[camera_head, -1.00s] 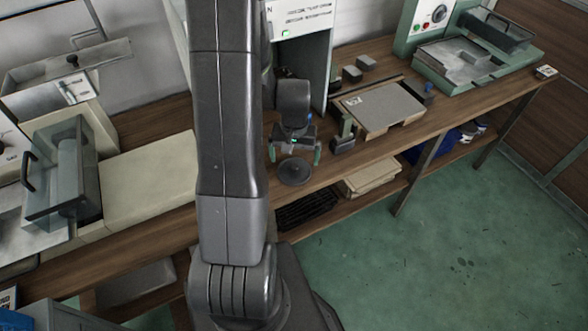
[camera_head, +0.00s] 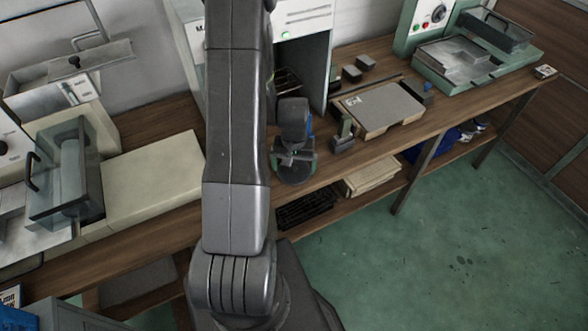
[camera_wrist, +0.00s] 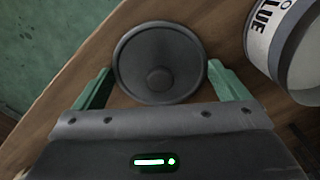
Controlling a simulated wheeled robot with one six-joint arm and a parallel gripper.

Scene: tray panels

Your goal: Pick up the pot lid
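The pot lid is a dark grey round disc with a raised centre knob. In the wrist view the pot lid (camera_wrist: 160,38) lies on the wooden bench between the two green fingers. My gripper (camera_wrist: 159,67) is open, with one finger on each side of the lid and a small visible gap at the left; contact on the right is hard to tell. In the head view my gripper (camera_head: 296,157) is over the lid (camera_head: 297,180) and hides much of it.
A white can with dark lettering (camera_wrist: 262,40) stands close to the right finger in the wrist view. A flat grey-topped board (camera_head: 385,105) and small dark blocks lie to the right on the bench (camera_head: 335,165). The bench's front edge is close to the lid.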

